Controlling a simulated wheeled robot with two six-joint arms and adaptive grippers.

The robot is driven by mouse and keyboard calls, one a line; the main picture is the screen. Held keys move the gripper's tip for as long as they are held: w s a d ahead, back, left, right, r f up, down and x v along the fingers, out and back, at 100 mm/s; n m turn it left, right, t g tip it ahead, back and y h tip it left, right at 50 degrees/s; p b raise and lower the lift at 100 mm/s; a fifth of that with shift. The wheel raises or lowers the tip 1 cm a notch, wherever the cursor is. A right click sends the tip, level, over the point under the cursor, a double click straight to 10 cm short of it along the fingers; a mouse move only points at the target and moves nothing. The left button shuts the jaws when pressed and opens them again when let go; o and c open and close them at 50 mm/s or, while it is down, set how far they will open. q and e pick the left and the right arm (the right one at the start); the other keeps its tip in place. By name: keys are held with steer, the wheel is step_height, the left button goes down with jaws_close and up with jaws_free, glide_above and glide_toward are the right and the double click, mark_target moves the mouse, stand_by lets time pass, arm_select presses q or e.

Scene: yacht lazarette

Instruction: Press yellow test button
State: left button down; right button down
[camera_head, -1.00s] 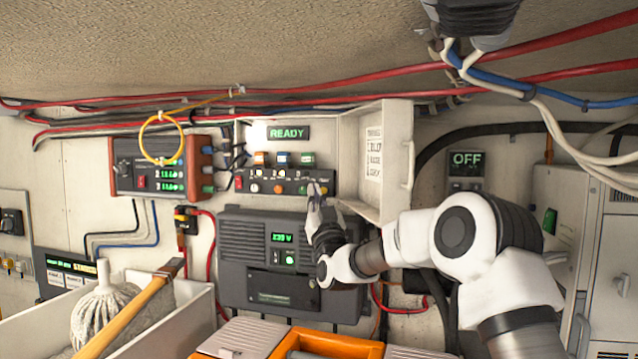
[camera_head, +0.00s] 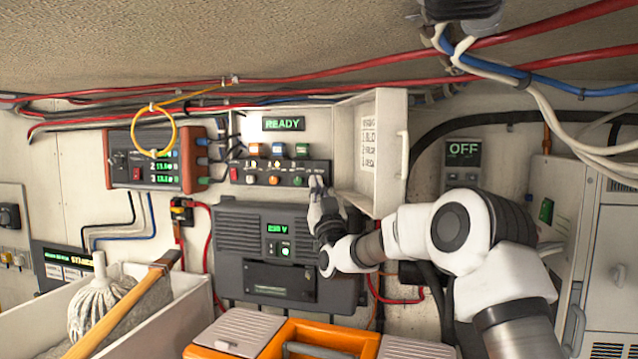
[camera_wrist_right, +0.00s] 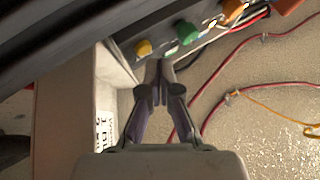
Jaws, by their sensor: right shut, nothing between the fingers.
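The yellow test button (camera_wrist_right: 143,48) is a small round knob at the end of the dark control strip, beside a green button (camera_wrist_right: 186,32), in the right wrist view. In the head view my right gripper (camera_head: 316,184) covers the strip's right end, and the yellow button is hidden there. My right gripper is shut and empty. Its fingertips (camera_wrist_right: 160,66) point at the strip, just below and between the yellow and green buttons in the wrist picture. I cannot tell whether they touch anything. My left gripper is not in view.
The box's open door (camera_head: 392,160) stands close to the right of my gripper. A grey unit (camera_head: 230,230) is below. Red cables (camera_head: 390,72) run overhead.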

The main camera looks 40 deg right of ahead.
steer(key=shift+a+r, duration=0.1)
steer(key=shift+a, duration=0.05)
stand_by(0.3)
steer(key=shift+w+d, duration=0.1)
steer(key=shift+d, duration=0.15)
steer(key=shift+w+d, duration=0.15)
steer(key=shift+w+d, duration=0.25)
steer(key=shift+d, duration=0.05)
stand_by(0.7)
steer(key=shift+s+a+b, duration=0.55)
steer(key=shift+a+b, duration=0.1)
steer(key=shift+b, duration=0.35)
